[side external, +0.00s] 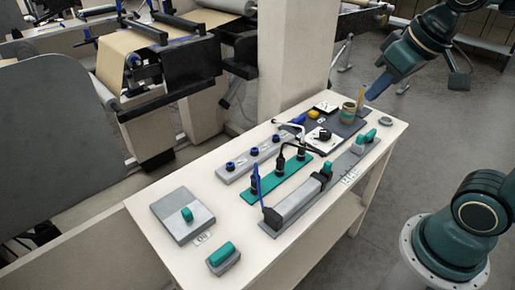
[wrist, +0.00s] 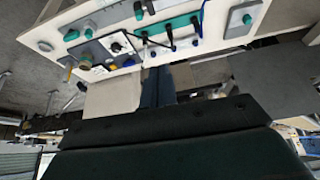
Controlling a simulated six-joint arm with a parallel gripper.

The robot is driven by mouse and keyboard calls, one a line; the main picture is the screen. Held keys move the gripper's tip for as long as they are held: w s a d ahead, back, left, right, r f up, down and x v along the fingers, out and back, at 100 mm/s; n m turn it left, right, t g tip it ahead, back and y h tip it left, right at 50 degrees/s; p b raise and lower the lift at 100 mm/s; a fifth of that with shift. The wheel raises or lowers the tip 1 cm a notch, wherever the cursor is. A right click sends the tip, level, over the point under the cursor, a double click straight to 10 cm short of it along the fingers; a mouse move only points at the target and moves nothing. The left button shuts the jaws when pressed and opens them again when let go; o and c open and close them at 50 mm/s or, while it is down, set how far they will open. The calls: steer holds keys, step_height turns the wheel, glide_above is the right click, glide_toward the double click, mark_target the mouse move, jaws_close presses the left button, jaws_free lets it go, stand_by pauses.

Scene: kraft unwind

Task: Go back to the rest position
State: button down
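My gripper (side external: 372,93) is in the air beyond the far right end of the white table (side external: 178,268) in the side external view, clear of everything on it. Its blue fingers look pressed together with nothing between them. In the wrist view the fingers (wrist: 158,80) show at the middle, side by side, with the table (wrist: 208,42) upside down beyond them.
The table carries a green strip with black plugs (side external: 274,180), a grey strip with blue knobs (side external: 252,158), a grey box with a green knob (side external: 183,214), a green switch (side external: 222,257) and a cup (side external: 348,112). Web machinery (side external: 165,70) stands behind. Open floor lies right.

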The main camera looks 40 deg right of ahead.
steer(key=s+a+f, duration=0.1)
steer(key=s+f, duration=0.1)
steer(key=s, duration=0.4)
steer(key=shift+a+f+n, duration=0.2)
steer(key=shift+a+n, duration=0.1)
steer(key=shift+n, duration=0.1)
